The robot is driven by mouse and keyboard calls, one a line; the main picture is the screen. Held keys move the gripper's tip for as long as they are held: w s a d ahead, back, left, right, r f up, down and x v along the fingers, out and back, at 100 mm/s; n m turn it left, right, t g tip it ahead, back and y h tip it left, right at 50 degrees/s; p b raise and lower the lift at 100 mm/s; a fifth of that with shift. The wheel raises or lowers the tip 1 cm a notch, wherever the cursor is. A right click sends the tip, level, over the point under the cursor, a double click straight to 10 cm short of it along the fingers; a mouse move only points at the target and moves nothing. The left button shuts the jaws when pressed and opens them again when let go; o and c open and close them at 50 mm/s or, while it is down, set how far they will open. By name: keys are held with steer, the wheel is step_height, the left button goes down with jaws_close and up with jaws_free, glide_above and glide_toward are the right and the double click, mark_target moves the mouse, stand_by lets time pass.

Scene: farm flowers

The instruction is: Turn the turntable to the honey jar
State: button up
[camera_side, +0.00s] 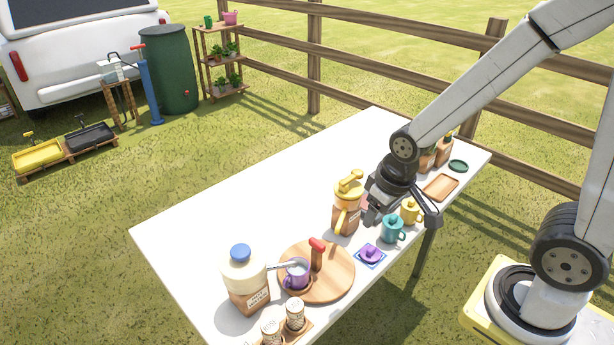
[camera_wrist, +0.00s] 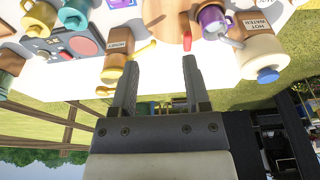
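The turntable (camera_side: 336,283) is a round wooden board near the table's front edge, with an upright wooden handle (camera_side: 317,257) tipped in red. My gripper (camera_side: 402,213) is right of the jar, above the table. In the wrist view my gripper (camera_wrist: 160,66) is open and empty, with the red handle tip (camera_wrist: 187,41) ahead of the right finger.
A hot water jug (camera_side: 246,281) with a blue cap stands left of the turntable. Two small shakers (camera_side: 283,325) stand at the front. The table's back left is clear.

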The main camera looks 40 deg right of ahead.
steer(key=g, duration=0.2)
glide_toward(317, 242)
steer(key=shift+s+d+f, duration=0.25)
steer(key=shift+s+f, duration=0.05)
steer(key=shift+f, duration=0.1)
steer(key=shift+w+a+f, duration=0.25)
steer(key=shift+w+f, duration=0.1)
steer(key=shift+w, duration=0.1)
steer(key=shift+f, duration=0.15)
steer(key=shift+f, duration=3.75)
jaws_close()
